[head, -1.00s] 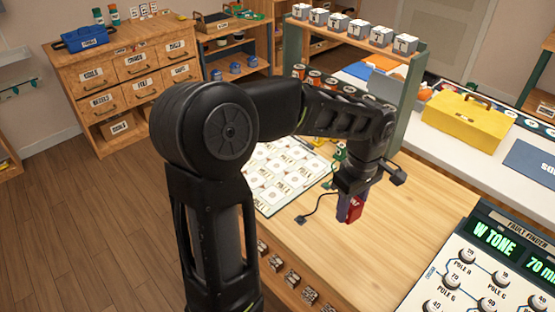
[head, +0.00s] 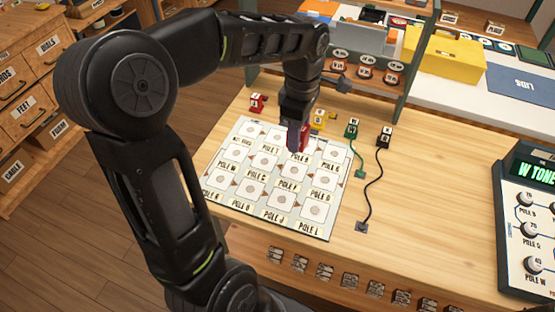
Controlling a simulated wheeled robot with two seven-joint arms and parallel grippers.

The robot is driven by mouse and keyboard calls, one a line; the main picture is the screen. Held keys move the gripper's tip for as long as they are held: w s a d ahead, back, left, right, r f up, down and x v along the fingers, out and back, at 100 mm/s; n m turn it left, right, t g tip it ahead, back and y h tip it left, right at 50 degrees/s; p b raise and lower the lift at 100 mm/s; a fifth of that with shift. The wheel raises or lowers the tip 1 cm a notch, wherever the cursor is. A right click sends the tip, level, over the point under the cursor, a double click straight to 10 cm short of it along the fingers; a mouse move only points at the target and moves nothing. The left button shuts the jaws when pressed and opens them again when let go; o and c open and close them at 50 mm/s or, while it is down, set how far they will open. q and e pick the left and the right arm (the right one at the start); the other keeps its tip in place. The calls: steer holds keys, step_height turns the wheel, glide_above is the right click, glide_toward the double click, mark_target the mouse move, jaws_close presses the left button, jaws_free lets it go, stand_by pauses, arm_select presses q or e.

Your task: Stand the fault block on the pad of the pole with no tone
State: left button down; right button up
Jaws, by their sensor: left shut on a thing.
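My left gripper (head: 297,133) is shut on a red block (head: 305,137), held low over the back part of the pole board (head: 333,205). The gripper hides part of the block, and I cannot tell whether the block touches the board. The board lies flat on the wooden bench and has rows of pale square pads, each with a round mark and a POLE label, several legible, such as W, C, U, J and L. The fault finder (head: 533,205) stands at the right edge, its green screen (head: 535,175) partly cut off and reading "W TONE". My right gripper is not in view.
Behind the board stand a small red piece (head: 257,103), a yellow piece (head: 318,121), a green piece (head: 352,128) and a black piece (head: 385,136) with a cord. A rack (head: 423,55) and yellow toolbox (head: 444,57) are behind. The bench right of the board is mostly clear.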

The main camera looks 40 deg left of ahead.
arm_select(q)
steer(key=shift+s+a+n, duration=0.15)
steer(key=shift+a+n, duration=0.1)
steer(key=shift+n, duration=0.05)
steer(key=shift+d, duration=0.3)
steer(key=shift+a, duration=0.1)
glide_above(295, 171)
steer(key=shift+f, duration=3.15)
steer(key=shift+f, duration=1.85)
steer(key=shift+f, duration=0.1)
